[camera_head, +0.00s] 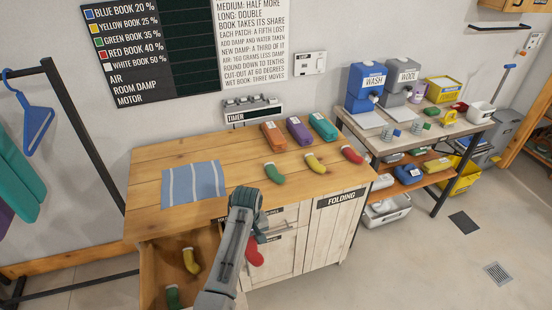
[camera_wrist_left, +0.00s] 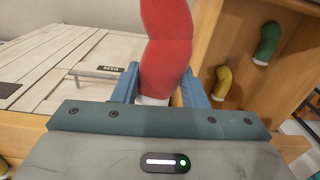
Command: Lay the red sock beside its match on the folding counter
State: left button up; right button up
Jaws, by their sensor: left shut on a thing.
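My left gripper (camera_head: 257,236) is in front of the folding counter (camera_head: 225,218), below its top edge. It is shut on a red sock (camera_head: 254,253), which hangs below the gripper in the head view. In the left wrist view the red sock (camera_wrist_left: 166,45) stands out between the blue fingers. The matching red sock (camera_head: 352,155) lies on the counter's right part. A yellow sock (camera_head: 316,163) and a green sock (camera_head: 274,173) lie to its left. My right gripper is not in view.
An open drawer (camera_head: 150,270) at the counter's left holds a yellow sock (camera_head: 191,262) and a green sock (camera_head: 173,297). A striped cloth (camera_head: 193,184) and several coloured cases (camera_head: 298,131) lie on top. Bare wood shows around the socks. A wash bench (camera_head: 430,133) stands right.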

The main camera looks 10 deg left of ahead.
aim_at(336, 160)
jog(key=l+z, duration=0.1)
jog(key=z, duration=0.35)
jog(key=i+l+z, duration=0.1)
jog(key=z, duration=0.85)
jog(key=i+l+z, duration=0.15)
jog(key=i+z, duration=0.15)
jog(key=i, duration=0.25)
